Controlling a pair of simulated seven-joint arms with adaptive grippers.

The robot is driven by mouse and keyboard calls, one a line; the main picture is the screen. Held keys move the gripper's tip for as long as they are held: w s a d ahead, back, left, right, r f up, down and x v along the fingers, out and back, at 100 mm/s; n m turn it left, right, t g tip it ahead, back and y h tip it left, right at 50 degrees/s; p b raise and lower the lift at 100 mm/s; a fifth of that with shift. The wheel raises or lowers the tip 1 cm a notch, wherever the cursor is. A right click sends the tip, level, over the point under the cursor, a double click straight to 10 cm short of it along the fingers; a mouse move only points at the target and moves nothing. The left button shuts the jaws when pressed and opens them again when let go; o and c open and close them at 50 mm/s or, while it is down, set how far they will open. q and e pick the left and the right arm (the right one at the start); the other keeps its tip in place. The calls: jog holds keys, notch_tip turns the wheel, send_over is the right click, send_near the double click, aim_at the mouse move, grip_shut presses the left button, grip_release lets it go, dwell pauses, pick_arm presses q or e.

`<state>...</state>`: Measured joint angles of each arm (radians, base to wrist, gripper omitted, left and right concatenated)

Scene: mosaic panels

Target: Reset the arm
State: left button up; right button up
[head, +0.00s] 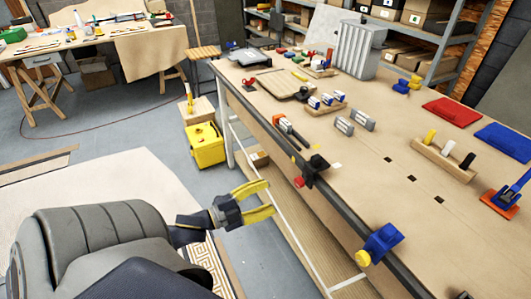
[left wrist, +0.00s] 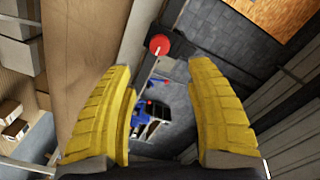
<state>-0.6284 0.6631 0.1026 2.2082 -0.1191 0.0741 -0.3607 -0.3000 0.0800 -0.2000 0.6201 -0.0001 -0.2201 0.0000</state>
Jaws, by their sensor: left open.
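My left gripper (head: 262,205) has yellow fingers and hangs in the air left of the workbench's front edge in the head view. Its fingers are spread apart with nothing between them. The left wrist view shows the same open fingers (left wrist: 163,115) from close up, with a gap between them. My left arm comes in from the lower left of the head view. My right gripper does not show in either view.
The workbench (head: 335,130) holds blocks, clamps and wooden holders. A black vise (head: 315,168) and a blue clamp (head: 382,243) sit on its front edge near the gripper. A yellow box (head: 205,146) stands on the floor. Open floor lies left of the bench.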

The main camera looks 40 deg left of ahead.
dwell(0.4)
pick_arm(q)
jog(key=s+a+f+n+g+y, duration=0.25)
jog(key=a+f, duration=0.35)
jog(key=f, duration=0.5)
jog(key=s+a+f+n+g+y, duration=0.1)
jog(key=a+f+n+y, duration=0.3)
jog(key=f, duration=0.8)
jog(key=s+a+f+n+g+y, duration=0.1)
jog(key=s+a+f+g, duration=0.1)
jog(key=s+f, duration=0.5)
jog(key=s+a+f+n+g, duration=0.1)
jog(key=s+a+f+g, duration=0.2)
jog(key=f, duration=0.8)
jog(key=s+d+f+n+g, duration=0.25)
jog(key=s+d+f, duration=0.25)
jog(key=s+f, duration=0.55)
jog(key=s+d+f+n+g, duration=0.1)
jog(key=s+d+f+g, duration=0.2)
jog(key=s+d+f, duration=0.75)
jog(key=d, duration=0.3)
jog(key=s+d+f+g+h, duration=0.1)
jog(key=s+d+f, duration=0.1)
jog(key=d, duration=0.4)
jog(key=shift+f+g, duration=0.3)
jog(key=shift+f, duration=0.25)
